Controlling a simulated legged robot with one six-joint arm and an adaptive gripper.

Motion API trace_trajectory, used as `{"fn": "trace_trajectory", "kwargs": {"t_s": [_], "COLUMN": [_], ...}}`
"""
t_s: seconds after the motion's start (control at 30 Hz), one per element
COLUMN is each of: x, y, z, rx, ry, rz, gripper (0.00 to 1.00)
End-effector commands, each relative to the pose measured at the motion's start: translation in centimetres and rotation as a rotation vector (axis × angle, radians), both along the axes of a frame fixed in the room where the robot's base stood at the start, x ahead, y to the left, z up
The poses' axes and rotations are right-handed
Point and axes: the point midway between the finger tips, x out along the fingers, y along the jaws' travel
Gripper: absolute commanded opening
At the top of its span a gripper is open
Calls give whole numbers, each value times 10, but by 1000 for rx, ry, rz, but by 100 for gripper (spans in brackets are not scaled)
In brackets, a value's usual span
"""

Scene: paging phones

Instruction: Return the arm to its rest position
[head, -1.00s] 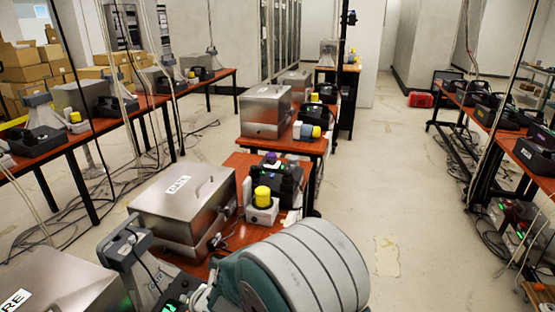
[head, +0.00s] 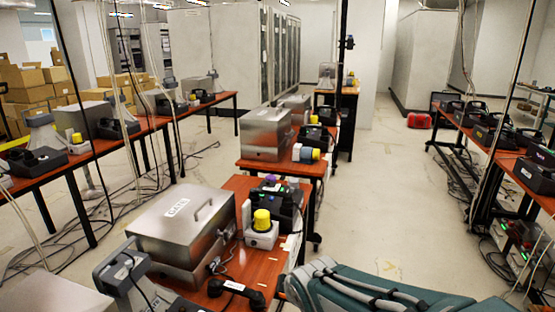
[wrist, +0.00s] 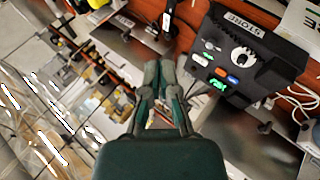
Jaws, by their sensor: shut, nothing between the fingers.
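My gripper (wrist: 160,78) shows in the wrist view with its two fingers together and nothing between them. Part of my arm, teal and grey, crosses the bottom right of the head view; the gripper's tips cannot be made out there. In the wrist view, a black phone unit (wrist: 250,58) marked STORE, with a white dial and coloured buttons, is to the right of the fingers, apart from them. In the head view, a black handset (head: 237,291) lies on the near orange-brown table (head: 283,262).
A steel box (head: 180,222) marked GATE and a yellow-topped white device (head: 262,232) stand on the near table. Table rows with phones line the left and right. The pale floor (head: 375,190) is open between the middle and right rows. A red case (head: 419,121) lies farther back.

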Motion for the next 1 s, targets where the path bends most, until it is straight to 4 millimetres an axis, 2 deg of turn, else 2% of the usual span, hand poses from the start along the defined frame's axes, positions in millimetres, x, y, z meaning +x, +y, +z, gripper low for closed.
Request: {"fn": "trace_trajectory", "kwargs": {"t_s": [0.03, 0.1, 0.3, 0.5, 0.6, 0.73, 1.0], "x": [-12, -31, -93, -156, -175, -184, -184], "y": [-19, -41, -91, -118, -122, -124, -124], "z": [11, 21, 41, 47, 47, 46, 46], "rx": [56, 136, 377, 597, 664, 698, 698], "ry": [21, 65, 170, 253, 279, 295, 296], "rz": [-109, -261, -691, -1067, -1182, -1242, -1242], "gripper": [0, 0, 0, 0, 0, 0, 0]}}
